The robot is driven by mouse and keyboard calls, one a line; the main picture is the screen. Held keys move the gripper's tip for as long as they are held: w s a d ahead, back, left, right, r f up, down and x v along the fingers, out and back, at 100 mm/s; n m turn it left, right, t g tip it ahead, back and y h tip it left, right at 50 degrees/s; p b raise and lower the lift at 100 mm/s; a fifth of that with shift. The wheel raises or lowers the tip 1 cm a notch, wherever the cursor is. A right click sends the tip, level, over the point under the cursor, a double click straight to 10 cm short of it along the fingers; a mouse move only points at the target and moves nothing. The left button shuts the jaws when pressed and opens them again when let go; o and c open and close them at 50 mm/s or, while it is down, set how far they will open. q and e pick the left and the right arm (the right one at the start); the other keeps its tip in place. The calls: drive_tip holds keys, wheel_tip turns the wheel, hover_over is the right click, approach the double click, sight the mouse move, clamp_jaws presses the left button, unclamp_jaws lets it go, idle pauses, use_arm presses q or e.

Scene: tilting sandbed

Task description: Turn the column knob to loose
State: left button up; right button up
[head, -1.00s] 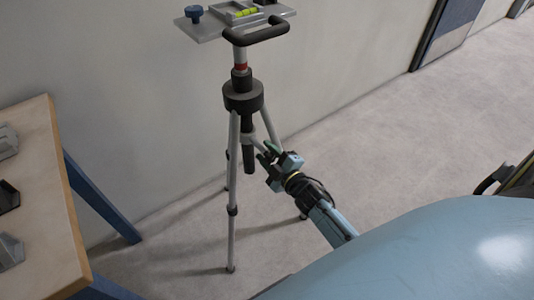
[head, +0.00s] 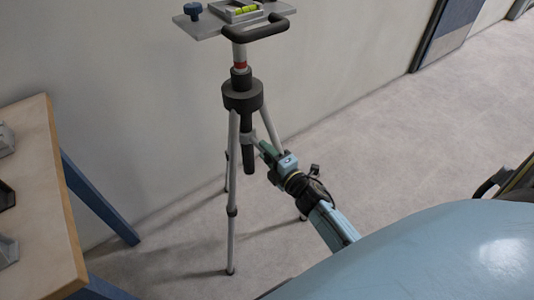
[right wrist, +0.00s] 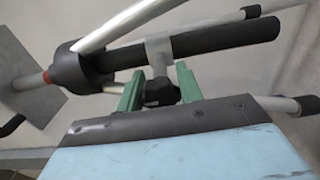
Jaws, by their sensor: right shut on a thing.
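The tripod (head: 233,175) stands on the floor with a dark lower column tube (head: 249,155) hanging between its legs. In the right wrist view, the black column knob (right wrist: 161,92) sticks out from a grey bracket on that dark tube (right wrist: 225,37). My right gripper (head: 266,150) reaches in from the lower right, beside the column. Its two green fingers (right wrist: 157,88) stand on either side of the knob and are shut on it. In the head view the fingers hide the knob. My left gripper is in neither view.
The tripod's top plate (head: 200,27) carries a blue knob (head: 193,10), a yellow-green level (head: 246,10) and a black handle (head: 257,33). A wooden table (head: 50,215) with blue legs stands at the left. A wall is behind; open floor (head: 390,140) lies to the right.

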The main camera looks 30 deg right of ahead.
idle(0.3)
drive_tip(key=o, duration=1)
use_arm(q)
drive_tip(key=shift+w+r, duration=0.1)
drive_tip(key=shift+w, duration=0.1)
use_arm(e)
drive_tip(key=shift+s, duration=0.2)
use_arm(q)
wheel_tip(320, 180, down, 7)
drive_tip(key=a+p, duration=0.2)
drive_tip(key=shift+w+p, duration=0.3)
drive_tip(key=shift+p, duration=0.05)
use_arm(e)
drive_tip(key=s, duration=0.8)
drive_tip(key=s+d, duration=0.1)
drive_tip(key=s, duration=0.4)
